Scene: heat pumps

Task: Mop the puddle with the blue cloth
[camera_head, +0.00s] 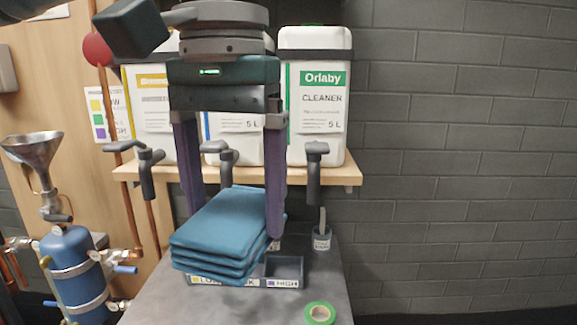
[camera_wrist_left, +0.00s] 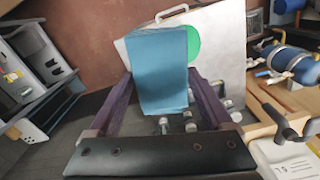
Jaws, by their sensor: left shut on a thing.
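The blue cloth (camera_head: 215,230), folded into a thick stack of layers, is between the two purple fingers of my left gripper (camera_head: 232,215). The gripper is shut on it and points down, over the grey worktop in the head view. In the left wrist view the cloth (camera_wrist_left: 160,75) shows as a blue slab between the fingers (camera_wrist_left: 158,100). I cannot make out a puddle in either view; the cloth and gripper hide part of the worktop. My right gripper is not in view.
A grey worktop (camera_head: 180,305) carries a labelled dark tray (camera_head: 285,270) and a green tape roll (camera_head: 320,313). Behind, a wooden shelf (camera_head: 345,175) holds white cleaner canisters (camera_head: 318,100), with dark hooks (camera_head: 316,165) below. A blue tank (camera_head: 70,265) and copper pipes stand left.

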